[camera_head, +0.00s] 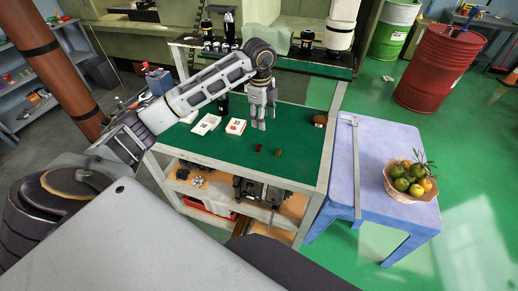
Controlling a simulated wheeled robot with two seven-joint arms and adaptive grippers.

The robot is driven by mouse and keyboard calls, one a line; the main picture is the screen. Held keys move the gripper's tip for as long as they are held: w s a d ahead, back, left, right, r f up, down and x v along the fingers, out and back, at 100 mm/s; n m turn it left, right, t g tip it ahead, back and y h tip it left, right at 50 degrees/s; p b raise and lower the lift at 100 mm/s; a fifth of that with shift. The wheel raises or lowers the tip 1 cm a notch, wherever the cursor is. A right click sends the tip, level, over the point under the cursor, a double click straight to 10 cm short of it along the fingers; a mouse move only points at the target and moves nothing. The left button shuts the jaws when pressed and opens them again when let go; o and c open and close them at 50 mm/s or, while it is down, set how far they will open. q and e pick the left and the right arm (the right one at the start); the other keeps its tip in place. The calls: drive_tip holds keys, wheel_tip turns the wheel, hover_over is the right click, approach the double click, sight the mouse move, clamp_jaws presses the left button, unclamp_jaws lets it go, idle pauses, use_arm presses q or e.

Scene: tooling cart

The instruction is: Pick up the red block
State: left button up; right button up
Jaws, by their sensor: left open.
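A small dark red block (259,148) lies on the green top of the tooling cart (205,144), near its front. A small olive-brown block (278,153) lies just to its right. My left gripper (262,125) points down over the cart top, a little behind the red block as seen here. Its fingers are apart, with nothing visible between them. How high the fingertips are above the surface is hard to tell. My right gripper is not in view.
White trays (206,124) lie left of the gripper, one with a red item (236,127). A round brown thing (319,120) sits at the cart's right edge. A blue table (378,150) with a fruit basket (409,180) stands to the right. The green surface right of the gripper is mostly clear.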

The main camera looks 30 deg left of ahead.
use_arm(q)
drive_tip(key=shift+s+a+n+g, duration=0.35)
drive_tip(key=shift+s+n, duration=0.3)
drive_tip(key=shift+n, duration=0.45)
drive_tip(key=shift+f, duration=0.2)
hover_over(260, 147)
drive_tip(key=shift+s+f+p, duration=0.15)
drive_tip(key=shift+f+p, duration=0.05)
drive_tip(key=shift+f, duration=1.9)
drive_tip(key=shift+s+f+p, duration=0.1)
drive_tip(key=shift+f+p, duration=0.05)
drive_tip(key=shift+f, duration=1.9)
drive_tip(key=shift+f, duration=0.1)
drive_tip(key=shift+w+f+p, duration=0.15)
drive_tip(key=shift+f+p, duration=0.45)
drive_tip(key=shift+f, duration=1.9)
